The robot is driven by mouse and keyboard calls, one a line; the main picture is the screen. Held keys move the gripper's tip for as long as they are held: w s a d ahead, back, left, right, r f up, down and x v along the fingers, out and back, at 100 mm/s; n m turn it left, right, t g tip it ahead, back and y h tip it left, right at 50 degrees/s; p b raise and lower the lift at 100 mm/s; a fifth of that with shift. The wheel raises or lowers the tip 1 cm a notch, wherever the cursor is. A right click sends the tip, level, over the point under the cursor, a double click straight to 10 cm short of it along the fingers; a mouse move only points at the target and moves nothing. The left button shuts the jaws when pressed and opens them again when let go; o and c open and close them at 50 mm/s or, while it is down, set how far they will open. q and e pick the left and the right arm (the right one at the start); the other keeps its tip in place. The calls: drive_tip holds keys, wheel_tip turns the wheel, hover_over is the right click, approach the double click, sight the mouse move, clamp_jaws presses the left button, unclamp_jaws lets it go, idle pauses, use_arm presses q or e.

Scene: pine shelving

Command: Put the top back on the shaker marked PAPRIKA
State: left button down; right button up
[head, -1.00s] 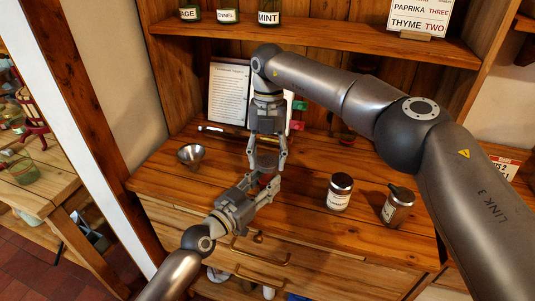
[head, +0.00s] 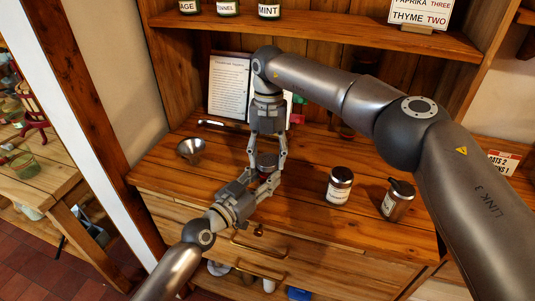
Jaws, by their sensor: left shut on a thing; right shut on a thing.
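My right gripper (head: 267,163) points down from above the counter and is shut on a small dark round piece (head: 267,158), which looks like a shaker top. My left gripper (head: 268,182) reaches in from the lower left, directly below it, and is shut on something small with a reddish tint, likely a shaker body. The fingers hide most of both pieces. No label shows on the held thing, and I cannot tell whether the two pieces touch. A dark-capped shaker (head: 339,186) and another shaker (head: 398,201) with a dark top stand to the right, labels unreadable.
A metal funnel (head: 191,150) sits on the wooden counter (head: 165,175) at the left. A printed sheet (head: 229,88) stands at the back. Jars, one marked MINT (head: 268,9), and a sign (head: 419,14) are on the shelf (head: 330,35). My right arm spans the right side.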

drive_tip(key=shift+f, duration=0.55)
drive_tip(key=shift+d+f, duration=0.1)
drive_tip(key=shift+f, duration=0.2)
drive_tip(key=shift+c, duration=1)
drive_tip(key=shift+r, duration=0.55)
drive_tip(key=shift+c, duration=0.2)
drive_tip(key=shift+o, duration=0.4)
drive_tip(key=shift+f, duration=0.95)
drive_tip(key=shift+r, duration=0.35)
drive_tip(key=shift+c, duration=0.4)
drive_tip(key=shift+d+r, duration=0.15)
drive_tip(key=shift+r, duration=0.05)
idle(0.3)
drive_tip(key=shift+r, duration=0.1)
